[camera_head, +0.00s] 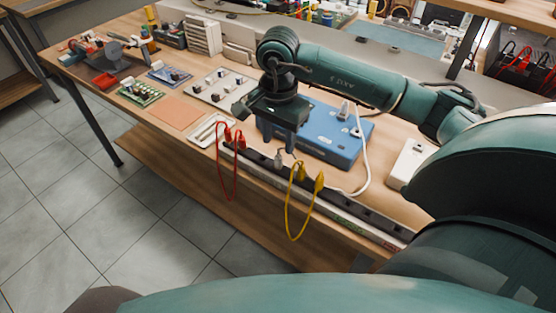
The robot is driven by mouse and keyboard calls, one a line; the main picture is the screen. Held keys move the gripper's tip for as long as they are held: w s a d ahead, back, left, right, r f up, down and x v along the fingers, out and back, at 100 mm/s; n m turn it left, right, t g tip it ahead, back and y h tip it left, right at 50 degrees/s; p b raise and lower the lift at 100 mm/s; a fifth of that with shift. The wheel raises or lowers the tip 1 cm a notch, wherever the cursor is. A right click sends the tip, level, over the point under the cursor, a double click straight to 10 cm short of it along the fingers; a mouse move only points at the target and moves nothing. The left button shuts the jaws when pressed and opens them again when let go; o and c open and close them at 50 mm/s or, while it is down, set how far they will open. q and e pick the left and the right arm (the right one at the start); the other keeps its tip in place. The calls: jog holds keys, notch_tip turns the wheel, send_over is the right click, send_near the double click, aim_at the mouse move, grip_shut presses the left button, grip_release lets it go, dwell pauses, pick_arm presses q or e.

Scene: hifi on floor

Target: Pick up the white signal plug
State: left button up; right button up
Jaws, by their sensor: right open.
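My right gripper (283,137) points down over the front of the workbench, its jaws open with nothing seen between them. A small white plug (278,160) stands upright in the long dark strip (342,195), just below the fingertips; they look apart, though the gap is hard to judge. White plugs also sit on the blue box (322,135) behind, one near its top edge (344,110) and one with a white cable (356,131). Which white plug is the signal plug cannot be told for sure. My left gripper is not in view.
Red plugs with a red lead (233,165) stand left of the white plug, and yellow plugs with a yellow lead (287,215) stand right. Both leads hang over the front edge. Circuit boards (140,93) and an orange mat (177,113) lie to the left.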

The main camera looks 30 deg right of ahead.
aim_at(278, 157)
jog(key=shift+s+a+f+p, duration=0.1)
jog(key=shift+f+p, duration=0.2)
jog(key=shift+f, duration=1.2)
jog(key=shift+s+f+p, duration=0.1)
jog(key=shift+f+p, duration=0.15)
jog(key=shift+f, duration=1.2)
grip_shut()
